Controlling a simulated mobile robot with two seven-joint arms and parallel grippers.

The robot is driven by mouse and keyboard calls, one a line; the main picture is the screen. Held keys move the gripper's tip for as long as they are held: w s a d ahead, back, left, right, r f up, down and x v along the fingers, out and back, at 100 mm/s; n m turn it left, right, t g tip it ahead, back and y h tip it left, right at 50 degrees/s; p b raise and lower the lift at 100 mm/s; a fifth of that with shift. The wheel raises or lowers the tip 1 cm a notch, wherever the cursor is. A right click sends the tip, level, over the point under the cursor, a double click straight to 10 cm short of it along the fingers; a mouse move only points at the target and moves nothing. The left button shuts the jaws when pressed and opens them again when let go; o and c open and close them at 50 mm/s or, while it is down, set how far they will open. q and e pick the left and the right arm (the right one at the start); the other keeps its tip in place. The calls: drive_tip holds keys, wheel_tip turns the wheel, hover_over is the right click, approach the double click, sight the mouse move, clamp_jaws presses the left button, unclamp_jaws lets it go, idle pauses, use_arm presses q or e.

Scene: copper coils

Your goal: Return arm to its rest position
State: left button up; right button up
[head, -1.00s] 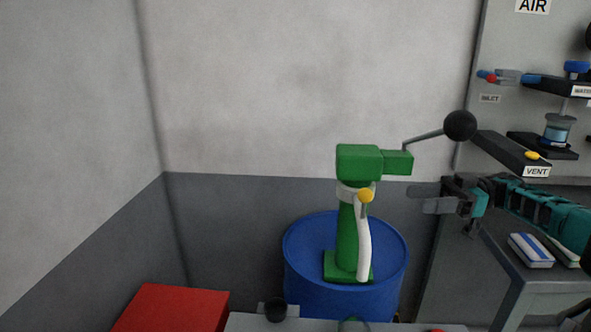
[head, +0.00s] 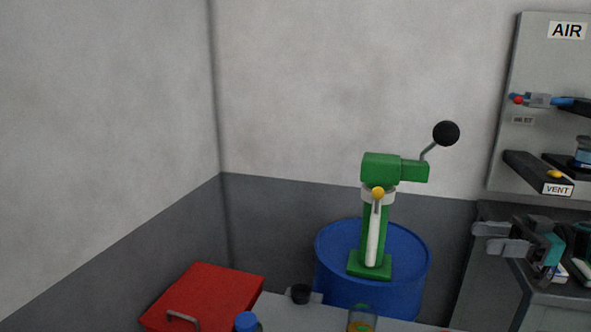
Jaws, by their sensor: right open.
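My right gripper (head: 488,239) is at the right side of the head view, its two grey fingers pointing left and apart, with nothing between them. Its teal and black arm comes in from the right edge. The gripper is to the right of the blue drum (head: 325,268), clear of it in the picture. On the drum stands a green hand pump (head: 376,168) with a white spout and a yellow knob. Its lever, tipped with a black ball (head: 446,133), slants up to the right. My left gripper is not in view.
A grey cabinet (head: 470,290) is behind my right gripper. A panel marked AIR (head: 566,31) has small shelves, one marked VENT (head: 558,188). A red case (head: 215,290), a blue-capped container (head: 246,321) and a clear jar (head: 362,318) are at the bottom.

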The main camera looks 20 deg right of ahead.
drive_tip(key=w+a+f+m+t+h+p, duration=0.1)
drive_tip(key=w+a+f+m+t+h, duration=0.2)
drive_tip(key=a+f, duration=0.7)
drive_tip(key=w+a+f+m+t+h+p, duration=0.2)
drive_tip(key=a+f+m+t+h, duration=0.15)
drive_tip(key=a+f, duration=0.6)
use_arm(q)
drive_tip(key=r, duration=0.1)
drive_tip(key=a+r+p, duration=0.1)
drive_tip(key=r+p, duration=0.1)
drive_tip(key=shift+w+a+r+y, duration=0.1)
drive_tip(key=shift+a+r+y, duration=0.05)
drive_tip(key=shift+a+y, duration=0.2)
use_arm(e)
drive_tip(key=s+a+f+m+g+h, duration=0.1)
drive_tip(key=s+a+f+g+h, duration=0.1)
drive_tip(key=s+a, duration=0.3)
drive_tip(key=s+a+f+m+g+h, duration=0.2)
drive_tip(key=s+a+f+g+h, duration=0.1)
drive_tip(key=a, duration=0.9)
drive_tip(key=s+f+h, duration=0.1)
drive_tip(key=s+h, duration=0.1)
drive_tip(key=shift+s, duration=0.35)
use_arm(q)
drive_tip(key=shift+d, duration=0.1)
